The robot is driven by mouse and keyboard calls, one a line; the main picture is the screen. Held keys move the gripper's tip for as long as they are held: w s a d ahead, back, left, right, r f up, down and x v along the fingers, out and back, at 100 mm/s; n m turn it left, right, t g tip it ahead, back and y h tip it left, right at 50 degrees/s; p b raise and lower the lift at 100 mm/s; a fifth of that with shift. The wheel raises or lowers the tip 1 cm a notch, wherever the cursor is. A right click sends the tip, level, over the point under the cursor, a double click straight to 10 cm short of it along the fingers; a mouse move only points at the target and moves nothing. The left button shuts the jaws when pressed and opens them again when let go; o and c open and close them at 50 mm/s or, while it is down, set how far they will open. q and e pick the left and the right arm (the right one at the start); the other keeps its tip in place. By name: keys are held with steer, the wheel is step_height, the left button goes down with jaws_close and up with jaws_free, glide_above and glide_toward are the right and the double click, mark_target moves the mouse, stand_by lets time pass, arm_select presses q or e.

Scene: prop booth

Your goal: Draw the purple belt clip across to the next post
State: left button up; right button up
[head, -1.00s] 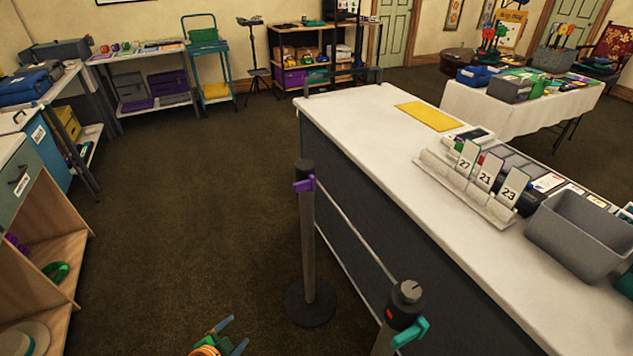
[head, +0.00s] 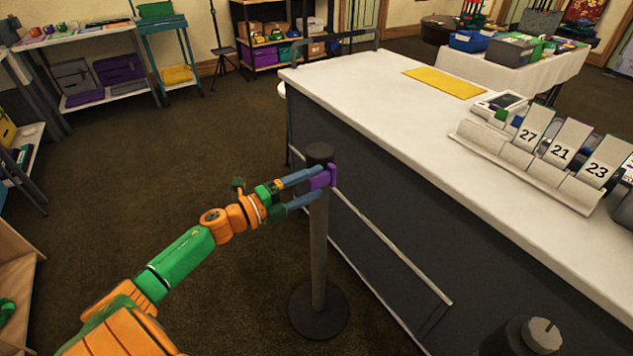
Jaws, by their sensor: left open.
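The purple belt clip (head: 321,177) sits at the head of a dark post (head: 318,245) that stands upright on a round black base. My left gripper (head: 314,185) reaches in from the left, its two blue-grey fingers open, one above and one below the clip. The fingertips overlap the clip in the picture; I cannot tell whether they touch it. Another post (head: 535,335) stands at the lower right; only its dark top with a grey cap shows. My right gripper is not in view.
A long white-topped counter (head: 370,110) runs along the right, close behind both posts. A pale rail (head: 395,246) slants along its dark side. Numbered cards (head: 561,150) stand on the counter. Shelves (head: 110,92) line the back left. The brown floor at left is clear.

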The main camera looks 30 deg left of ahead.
arm_select(q)
steer(key=shift+w+d, duration=0.15)
steer(key=shift+w, duration=0.55)
jaws_close()
steer(key=shift+f, duration=0.1)
stand_by(0.9)
